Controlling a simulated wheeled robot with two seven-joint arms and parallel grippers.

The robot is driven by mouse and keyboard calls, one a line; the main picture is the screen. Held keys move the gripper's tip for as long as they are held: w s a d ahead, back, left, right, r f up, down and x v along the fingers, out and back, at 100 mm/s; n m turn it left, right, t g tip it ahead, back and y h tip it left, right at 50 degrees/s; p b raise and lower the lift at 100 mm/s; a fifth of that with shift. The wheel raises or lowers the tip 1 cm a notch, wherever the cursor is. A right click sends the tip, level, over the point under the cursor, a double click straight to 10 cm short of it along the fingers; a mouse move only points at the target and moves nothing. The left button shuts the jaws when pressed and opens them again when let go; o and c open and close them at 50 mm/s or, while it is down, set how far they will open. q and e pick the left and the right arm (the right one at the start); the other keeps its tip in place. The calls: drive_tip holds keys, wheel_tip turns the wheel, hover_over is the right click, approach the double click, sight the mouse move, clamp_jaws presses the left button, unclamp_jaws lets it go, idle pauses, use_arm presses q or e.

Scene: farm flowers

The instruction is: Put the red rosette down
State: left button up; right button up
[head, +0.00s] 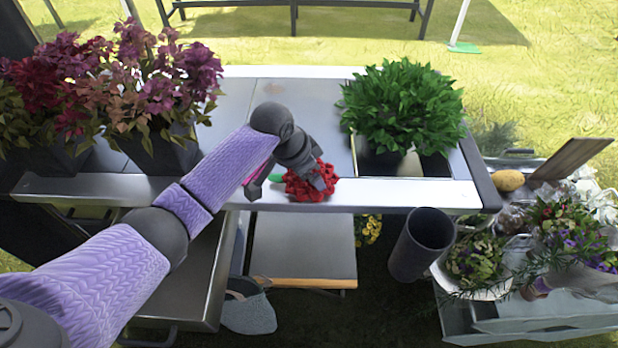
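The red rosette (303,188), a crumpled bright red bloom, is at the front edge of the metal table (410,192), left of the green plant. My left arm reaches in from the left, and its gripper (290,178) is over the rosette. The gripper hides some of the rosette. I cannot tell whether the fingers are closed on it or whether it rests on the table. My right gripper is not in view.
Pink and red flowers (150,75) in dark pots stand at the table's left. A leafy green plant (400,105) stands on the right. A dark cylinder (422,245) is below the front edge. A cart with flowers (580,235) is at right. The table's middle is bare behind the gripper.

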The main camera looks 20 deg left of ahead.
use_arm(q)
drive_tip(key=shift+f, duration=0.3)
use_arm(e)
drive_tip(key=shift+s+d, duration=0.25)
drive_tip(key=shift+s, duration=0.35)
use_arm(q)
drive_tip(key=o, duration=1)
drive_tip(key=shift+o, duration=0.2)
drive_tip(key=shift+r, duration=0.2)
drive_tip(key=p+v, duration=0.5)
drive_tip(key=v, duration=0.7)
drive_tip(key=shift+p, duration=0.4)
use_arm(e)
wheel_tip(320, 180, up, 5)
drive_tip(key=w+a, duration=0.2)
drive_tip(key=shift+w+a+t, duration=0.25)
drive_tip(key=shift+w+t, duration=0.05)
use_arm(q)
drive_tip(key=shift+w, duration=0.1)
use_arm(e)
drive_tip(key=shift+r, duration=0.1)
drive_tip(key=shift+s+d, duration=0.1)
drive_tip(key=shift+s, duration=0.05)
